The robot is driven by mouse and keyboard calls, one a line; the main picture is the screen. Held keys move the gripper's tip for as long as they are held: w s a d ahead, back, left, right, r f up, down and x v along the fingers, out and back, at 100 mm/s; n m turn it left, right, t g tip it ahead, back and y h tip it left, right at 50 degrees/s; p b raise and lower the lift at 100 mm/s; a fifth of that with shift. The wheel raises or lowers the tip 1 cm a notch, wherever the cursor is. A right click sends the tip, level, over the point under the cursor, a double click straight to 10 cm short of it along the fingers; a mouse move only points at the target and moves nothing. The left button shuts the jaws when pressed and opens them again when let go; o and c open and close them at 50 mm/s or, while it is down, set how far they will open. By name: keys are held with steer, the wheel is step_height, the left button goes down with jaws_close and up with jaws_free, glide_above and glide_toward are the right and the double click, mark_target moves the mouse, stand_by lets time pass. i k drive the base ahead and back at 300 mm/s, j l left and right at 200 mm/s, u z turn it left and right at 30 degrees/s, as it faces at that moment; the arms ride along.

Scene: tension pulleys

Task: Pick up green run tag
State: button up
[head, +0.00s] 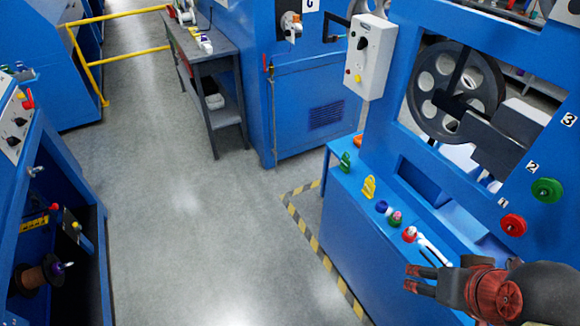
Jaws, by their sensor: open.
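A small green tag (345,161) stands on the blue ledge (340,178) of the machine at right, near the ledge's far left corner. It looks like the green run tag; any lettering is too small to read. My gripper (408,278) is at the lower right, its two dark fingertips apart and nothing between them. It points left and is well below the green tag in the picture, apart from it.
A yellow tag (369,187) stands nearer along the ledge, followed by small blue, green-and-pink and red-and-white items (410,234). An orange item (358,140) is behind the green tag. A white control box (370,57) hangs above. Grey floor (190,200) is clear at left.

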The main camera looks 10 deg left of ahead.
mark_target(344, 166)
steer(key=u, duration=0.35)
steer(key=i+j+z, duration=0.1)
steer(key=i+j, duration=0.15)
steer(key=j, duration=0.15)
steer(key=i+j+z, duration=0.1)
steer(key=j, duration=0.3)
steer(key=i+j+z, duration=0.15)
steer(key=i+j, duration=0.15)
steer(key=j, duration=0.15)
steer(key=i+j+z, duration=0.1)
steer(key=j, duration=0.35)
steer(key=i+j+z, duration=0.1)
steer(key=i+j, duration=0.15)
steer(key=j, duration=0.25)
steer(key=i+j+z, duration=0.1)
steer(key=j, duration=0.35)
steer(key=i+j+z, duration=0.15)
steer(key=j, duration=0.35)
steer(key=i+j+z, duration=0.1)
steer(key=j, duration=0.4)
